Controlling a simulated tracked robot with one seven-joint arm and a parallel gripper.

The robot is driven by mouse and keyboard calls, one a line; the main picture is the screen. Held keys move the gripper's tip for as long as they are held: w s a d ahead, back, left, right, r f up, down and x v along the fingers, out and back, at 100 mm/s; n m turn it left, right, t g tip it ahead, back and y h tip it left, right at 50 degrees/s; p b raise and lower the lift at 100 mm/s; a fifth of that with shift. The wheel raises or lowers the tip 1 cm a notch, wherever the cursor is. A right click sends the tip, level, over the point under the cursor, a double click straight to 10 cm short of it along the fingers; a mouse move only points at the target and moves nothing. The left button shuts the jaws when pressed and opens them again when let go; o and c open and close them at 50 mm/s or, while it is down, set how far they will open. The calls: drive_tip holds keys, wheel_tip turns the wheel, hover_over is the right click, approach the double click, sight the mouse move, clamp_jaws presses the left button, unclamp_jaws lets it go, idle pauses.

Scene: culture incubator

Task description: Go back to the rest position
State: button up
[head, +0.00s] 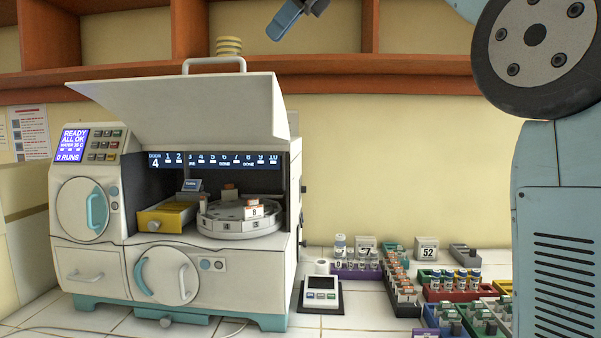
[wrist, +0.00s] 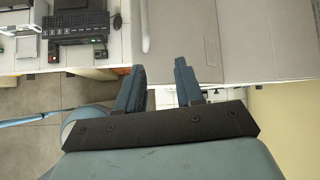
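My gripper (head: 298,14) shows at the top of the head view, high above the incubator and in front of the shelf. In the wrist view its two fingers (wrist: 159,88) stand apart with nothing between them, so it is open and empty. The white incubator (head: 215,290) stands on the counter with its lid (head: 190,110) raised. Inside are a round carousel (head: 240,226) and a yellow drawer (head: 162,218).
A wooden shelf (head: 400,64) runs along the wall. A small device (head: 320,294) and colored racks (head: 460,292) with vials stand right of the incubator. The wrist view shows a keyboard (wrist: 75,33) on another counter.

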drive_tip(key=s+d+f+n+t+h, duration=0.1)
drive_tip(key=s+d+f+n+h, duration=0.1)
drive_tip(key=s+d+f+n, duration=0.3)
drive_tip(key=s+d+f+n+t+h, duration=0.1)
drive_tip(key=s+d+f+n+h, duration=0.2)
drive_tip(key=d+f, duration=1)
drive_tip(key=s+d+f+n+t+h, duration=0.1)
drive_tip(key=s+d+f+n+h, duration=0.2)
drive_tip(key=s+d+f+n, duration=0.6)
wheel_tip(320, 180, down, 18)
drive_tip(key=s, duration=0.2)
drive_tip(key=shift+s+d+r+t, duration=0.25)
drive_tip(key=shift+s+d+t, duration=0.1)
drive_tip(key=shift+d+t, duration=0.05)
